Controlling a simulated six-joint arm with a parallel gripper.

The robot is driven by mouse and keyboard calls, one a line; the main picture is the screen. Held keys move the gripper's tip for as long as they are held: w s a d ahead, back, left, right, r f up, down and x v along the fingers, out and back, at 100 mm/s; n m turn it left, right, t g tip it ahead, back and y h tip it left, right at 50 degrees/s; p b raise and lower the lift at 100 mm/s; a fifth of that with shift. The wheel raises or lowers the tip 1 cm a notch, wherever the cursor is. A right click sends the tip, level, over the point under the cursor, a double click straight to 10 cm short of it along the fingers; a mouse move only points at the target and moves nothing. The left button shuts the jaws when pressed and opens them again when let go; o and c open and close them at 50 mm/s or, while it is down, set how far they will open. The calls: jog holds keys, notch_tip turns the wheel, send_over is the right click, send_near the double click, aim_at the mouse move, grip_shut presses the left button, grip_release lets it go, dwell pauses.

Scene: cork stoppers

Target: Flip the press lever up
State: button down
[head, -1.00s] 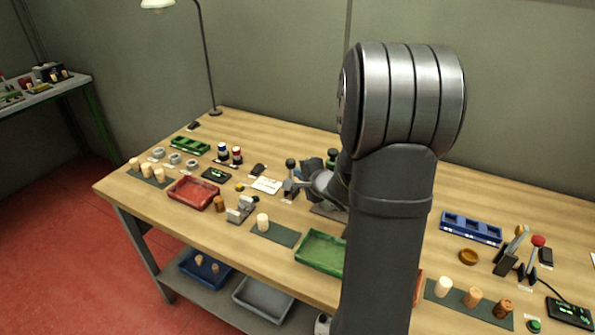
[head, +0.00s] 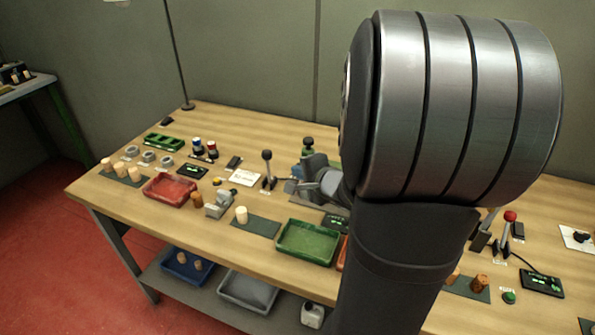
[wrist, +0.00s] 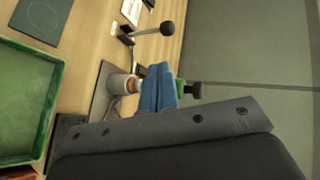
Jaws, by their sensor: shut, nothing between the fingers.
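My gripper (head: 302,176) is low over the middle of the bench, partly hidden by my arm in the head view. In the wrist view its blue fingers (wrist: 160,88) are together and empty. A green device with a black knob (head: 308,142) stands just behind the gripper; the knob also shows beyond the fingers in the wrist view (wrist: 191,90). Most of this device is hidden. A black-knobbed lever (head: 267,156) stands nearly upright to the left, apart from the gripper, and shows in the wrist view (wrist: 165,28). I cannot tell which one is the press lever.
A white and orange cylinder (wrist: 122,84) is close beside the fingers. A green tray (head: 306,241) is in front and a red tray (head: 170,190) at the left. A red-knobbed lever (head: 508,222) stands at the right. A small grey fixture (head: 220,203) is left of the gripper.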

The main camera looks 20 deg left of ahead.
jog(key=w+a+n+t+h, duration=0.1)
jog(key=w+a+n+h, duration=0.15)
jog(key=a+n, duration=0.35)
jog(key=w+a+n+t+h, duration=0.1)
jog(key=a+n+h, duration=0.35)
jog(key=n, duration=0.25)
jog(key=s+a+r+n+h, duration=0.4)
jog(key=s+a+n, duration=0.2)
jog(key=n, duration=0.6)
jog(key=a, duration=0.2)
jog(key=shift+s+a+r+t, duration=0.25)
jog(key=shift+a+r+t, duration=0.15)
